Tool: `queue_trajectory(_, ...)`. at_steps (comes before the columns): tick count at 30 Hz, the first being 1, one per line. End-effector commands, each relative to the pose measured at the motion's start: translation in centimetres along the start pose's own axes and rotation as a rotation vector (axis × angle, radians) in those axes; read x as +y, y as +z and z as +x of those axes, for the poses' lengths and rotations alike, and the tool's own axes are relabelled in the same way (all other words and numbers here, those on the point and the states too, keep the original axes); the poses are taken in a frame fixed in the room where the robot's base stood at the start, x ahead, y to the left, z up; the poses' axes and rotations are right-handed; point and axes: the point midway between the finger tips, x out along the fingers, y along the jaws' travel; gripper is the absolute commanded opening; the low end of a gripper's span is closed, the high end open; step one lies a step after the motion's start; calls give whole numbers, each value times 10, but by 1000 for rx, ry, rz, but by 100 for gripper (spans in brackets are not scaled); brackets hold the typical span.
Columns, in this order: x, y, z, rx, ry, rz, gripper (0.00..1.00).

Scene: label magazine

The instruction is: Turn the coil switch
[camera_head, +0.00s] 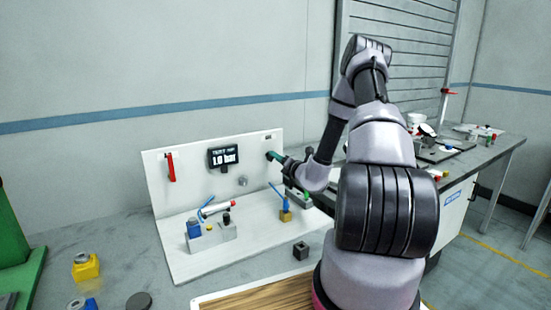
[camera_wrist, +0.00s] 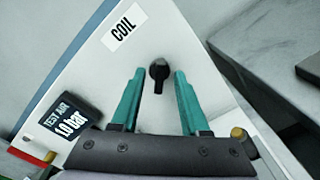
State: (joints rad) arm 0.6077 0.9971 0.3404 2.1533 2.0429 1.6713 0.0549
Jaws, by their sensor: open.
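The coil switch (camera_wrist: 158,72) is a small black knob with a lever on the white upright panel, below and to the right of a "COIL" label (camera_wrist: 124,31) in the wrist view. My gripper (camera_wrist: 157,75) is open, with its two teal fingers on either side of the knob in that view. A gap shows between each finger and the knob. I cannot tell how far the fingertips are from the panel. In the head view my gripper (camera_head: 271,156) is at the right part of the panel, and the switch is hidden behind it.
The white panel (camera_head: 160,195) carries a "1.0 bar" display (camera_head: 223,157) and a red-handled part (camera_head: 171,167). Blue levers and small fittings stand on its base. A second table (camera_head: 500,145) is at right.

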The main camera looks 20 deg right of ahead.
Motion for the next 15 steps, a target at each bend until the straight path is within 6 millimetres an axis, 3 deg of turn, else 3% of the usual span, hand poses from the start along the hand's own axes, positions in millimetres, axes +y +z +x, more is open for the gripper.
queue_trajectory(6, 0, 0, 15, 1, -1, 0, 45)
queue_trajectory(14, 0, 0, 16, 1, -1, 0, 45)
queue_trajectory(15, 0, 0, 16, 1, -1, 0, 30)
